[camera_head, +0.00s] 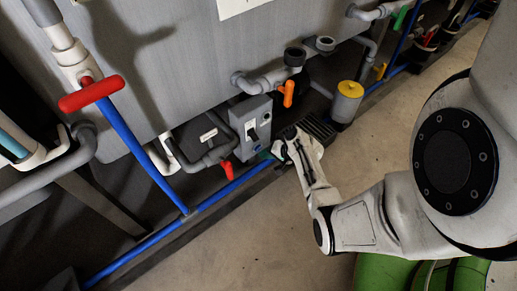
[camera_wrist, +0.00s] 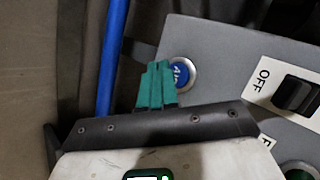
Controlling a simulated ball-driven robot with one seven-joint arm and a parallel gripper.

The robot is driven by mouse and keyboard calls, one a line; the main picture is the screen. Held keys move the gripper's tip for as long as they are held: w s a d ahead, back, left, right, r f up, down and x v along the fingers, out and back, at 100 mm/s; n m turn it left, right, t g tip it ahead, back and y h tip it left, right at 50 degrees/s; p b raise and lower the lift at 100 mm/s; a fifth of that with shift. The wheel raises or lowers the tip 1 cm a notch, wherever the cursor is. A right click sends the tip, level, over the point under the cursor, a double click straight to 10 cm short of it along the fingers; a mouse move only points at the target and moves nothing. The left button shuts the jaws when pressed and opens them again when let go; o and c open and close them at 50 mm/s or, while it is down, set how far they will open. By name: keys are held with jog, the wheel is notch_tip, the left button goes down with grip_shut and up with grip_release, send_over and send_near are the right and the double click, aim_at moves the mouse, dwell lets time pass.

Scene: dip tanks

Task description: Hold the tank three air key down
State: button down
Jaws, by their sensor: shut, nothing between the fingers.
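The air key is a round blue button (camera_wrist: 181,74) with white lettering and a silver ring, on a grey control box (camera_wrist: 222,62). My gripper (camera_wrist: 157,68) has teal fingers held together and empty. Their tips overlap the left part of the button in the wrist view. I cannot tell whether they touch it or whether it is pressed. In the head view, my gripper (camera_head: 268,155) is at the lower front of the control box (camera_head: 251,112), and the button is hidden or too small to see. No tank number is readable.
A black switch (camera_wrist: 295,95) beside an OFF label and a partly hidden green button (camera_wrist: 300,173) share the box. A blue pipe (camera_head: 232,187) runs along the floor. An orange-handled valve (camera_head: 288,93) and a yellow-capped cylinder (camera_head: 347,100) stand nearby. Open floor (camera_head: 230,250) lies in front.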

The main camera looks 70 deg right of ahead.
jog(key=shift+w+d, duration=0.1)
jog(key=shift+w, duration=0.05)
jog(key=shift+w+d, duration=0.15)
jog(key=shift+w, duration=0.05)
jog(key=shift+w+d, duration=0.2)
jog(key=shift+w, duration=0.15)
dwell(2.0)
jog(key=shift+s, duration=0.1)
jog(key=shift+s+a, duration=0.45)
jog(key=shift+s, duration=0.15)
jog(key=shift+s+a+p, duration=0.35)
jog(key=shift+s+a, duration=0.1)
jog(key=shift+s, duration=0.25)
jog(key=shift+s+a+p, duration=0.35)
jog(key=shift+s+a, duration=0.05)
jog(key=shift+s, duration=0.35)
jog(key=shift+s+a+p, duration=0.35)
jog(key=shift+s+a, duration=0.1)
jog(key=shift+s, duration=0.25)
